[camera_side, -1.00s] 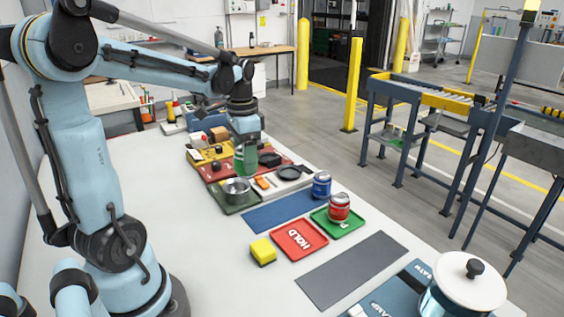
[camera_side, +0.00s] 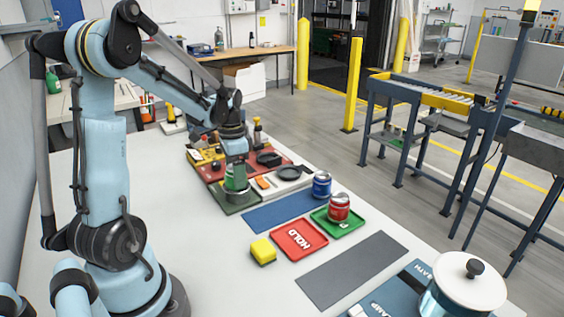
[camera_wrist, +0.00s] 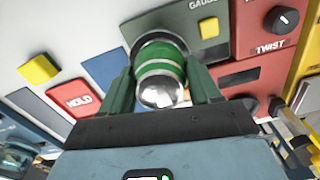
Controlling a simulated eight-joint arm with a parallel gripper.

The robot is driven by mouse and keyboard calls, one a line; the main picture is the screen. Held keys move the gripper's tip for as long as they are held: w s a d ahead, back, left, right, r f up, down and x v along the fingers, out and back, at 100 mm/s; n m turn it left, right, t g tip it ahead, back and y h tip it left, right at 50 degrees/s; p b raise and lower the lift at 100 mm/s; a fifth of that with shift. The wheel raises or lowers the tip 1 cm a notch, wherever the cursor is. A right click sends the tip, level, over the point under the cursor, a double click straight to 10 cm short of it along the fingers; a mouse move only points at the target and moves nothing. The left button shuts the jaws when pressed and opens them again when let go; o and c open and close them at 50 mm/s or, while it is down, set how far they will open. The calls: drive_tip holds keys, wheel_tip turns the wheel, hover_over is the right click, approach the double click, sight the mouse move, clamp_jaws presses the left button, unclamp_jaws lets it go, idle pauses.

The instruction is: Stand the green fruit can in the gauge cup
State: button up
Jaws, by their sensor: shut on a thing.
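The green can (camera_wrist: 158,70) has a white band and a silver end, and it is held between the two green fingers of my gripper (camera_wrist: 161,88). In the side view my gripper (camera_side: 236,170) points down with the can over the gauge cup. The gauge cup (camera_side: 238,195) is a round metal cup on a dark green plate. In the wrist view its rim (camera_wrist: 160,42) shows around the can's far end. The can's lower end appears at or inside the rim; I cannot tell whether it touches the bottom.
A red can (camera_side: 339,207) stands on a green tray, with a blue can (camera_side: 322,184) nearby. A red HOLD tray (camera_side: 298,240) and a yellow block (camera_side: 263,251) lie in front. A red TWIST panel (camera_wrist: 268,50) with a black knob adjoins the gauge plate. Bare white table lies left.

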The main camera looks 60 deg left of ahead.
drive_tip(key=shift+f, duration=0.45)
drive_tip(key=shift+f, duration=0.15)
drive_tip(key=o, duration=1.1)
drive_tip(key=shift+o, duration=0.7)
drive_tip(key=shift+d, duration=0.15)
